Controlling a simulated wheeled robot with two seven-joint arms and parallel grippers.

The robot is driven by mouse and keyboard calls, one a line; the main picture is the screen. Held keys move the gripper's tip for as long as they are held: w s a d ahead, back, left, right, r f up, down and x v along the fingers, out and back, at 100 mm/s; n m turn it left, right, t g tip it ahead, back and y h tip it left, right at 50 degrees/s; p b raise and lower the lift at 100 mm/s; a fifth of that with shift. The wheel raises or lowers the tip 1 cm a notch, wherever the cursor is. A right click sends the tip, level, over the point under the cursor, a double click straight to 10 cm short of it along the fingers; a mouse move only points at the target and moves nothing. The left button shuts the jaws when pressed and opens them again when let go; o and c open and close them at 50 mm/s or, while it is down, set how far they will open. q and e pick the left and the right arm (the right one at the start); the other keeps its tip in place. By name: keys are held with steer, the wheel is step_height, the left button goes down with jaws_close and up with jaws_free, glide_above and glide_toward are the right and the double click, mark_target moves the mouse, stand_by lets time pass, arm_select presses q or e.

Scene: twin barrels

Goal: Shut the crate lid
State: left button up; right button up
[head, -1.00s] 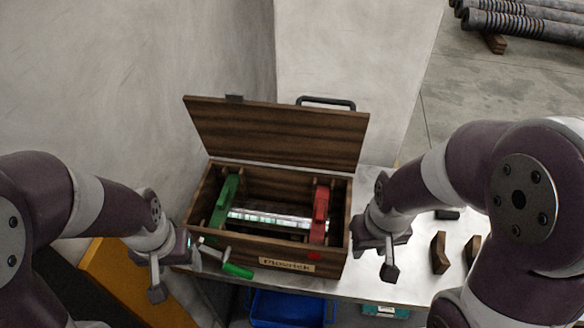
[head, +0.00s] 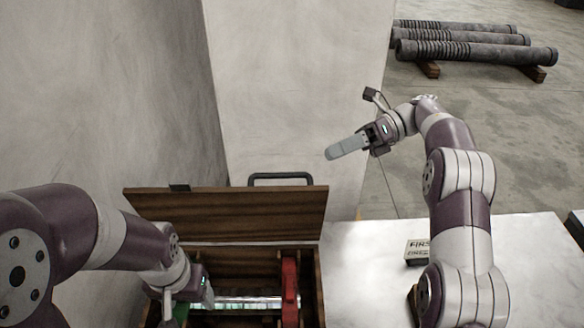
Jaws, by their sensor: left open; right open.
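The dark wooden crate (head: 320,285) stands on the pale table in the head view, cut off by the bottom edge. Its lid (head: 235,213) is open and stands up at the back, leaning away. A black handle (head: 280,178) shows behind the lid. Inside are a red piece (head: 290,285) at the right and a pale shiny bar (head: 248,302). My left gripper (head: 187,298) is open at the crate's left part and hides some of it. My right gripper (head: 350,123) is open and empty, raised above and to the right of the lid.
A small lettered block (head: 418,250) lies on the table (head: 365,270) beside my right arm. The table between crate and that arm is mostly clear. A pale wall (head: 285,90) rises behind the lid. Ribbed pipes (head: 475,50) lie on the far floor.

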steer(key=p+x, duration=0.5)
steer(key=x, duration=0.6)
steer(key=shift+a+r, duration=0.1)
steer(key=shift+a, duration=0.15)
steer(key=shift+a+f, duration=0.3)
jaws_close()
